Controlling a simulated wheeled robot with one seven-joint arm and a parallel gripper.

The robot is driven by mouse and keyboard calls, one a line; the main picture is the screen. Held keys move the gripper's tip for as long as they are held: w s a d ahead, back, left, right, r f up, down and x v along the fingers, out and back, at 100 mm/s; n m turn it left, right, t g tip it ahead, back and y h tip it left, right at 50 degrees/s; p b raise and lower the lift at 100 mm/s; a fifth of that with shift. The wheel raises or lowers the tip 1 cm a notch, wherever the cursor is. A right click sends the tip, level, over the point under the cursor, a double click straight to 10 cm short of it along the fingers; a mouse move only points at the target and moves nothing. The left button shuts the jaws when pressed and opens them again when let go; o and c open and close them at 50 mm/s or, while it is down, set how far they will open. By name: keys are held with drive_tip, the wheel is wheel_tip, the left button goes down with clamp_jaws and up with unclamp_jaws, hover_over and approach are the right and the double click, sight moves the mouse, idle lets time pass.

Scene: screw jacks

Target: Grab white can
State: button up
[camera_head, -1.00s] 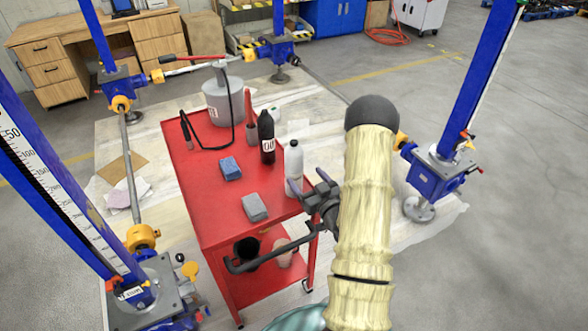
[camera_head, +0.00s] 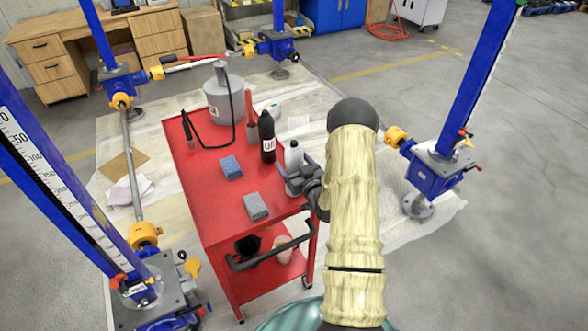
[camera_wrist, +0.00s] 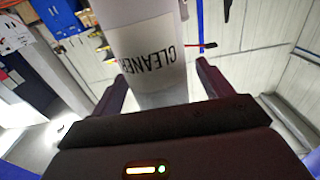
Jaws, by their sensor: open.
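The white can (camera_head: 293,154) stands upright on the right side of the red cart's top, with a dark cap. In the wrist view the can (camera_wrist: 148,50) is large and close, with a label reading "CLEANER". My gripper (camera_head: 296,178) is at the can's lower part in the head view. In the wrist view its two fingers (camera_wrist: 160,82) lie one on each side of the can, open, with a gap visible at the right finger. My gripper hides the can's lower part in the head view.
The red cart (camera_head: 195,190) also carries a black bottle (camera_head: 267,140), a blue block (camera_head: 231,167), a grey block (camera_head: 255,206) and a grey container (camera_head: 215,100) with a black hose. Blue screw jacks (camera_head: 435,170) stand around the cart. The cart top's front left is clear.

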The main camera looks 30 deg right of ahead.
drive_tip(key=shift+w, duration=0.95)
drive_tip(key=c, duration=1.3)
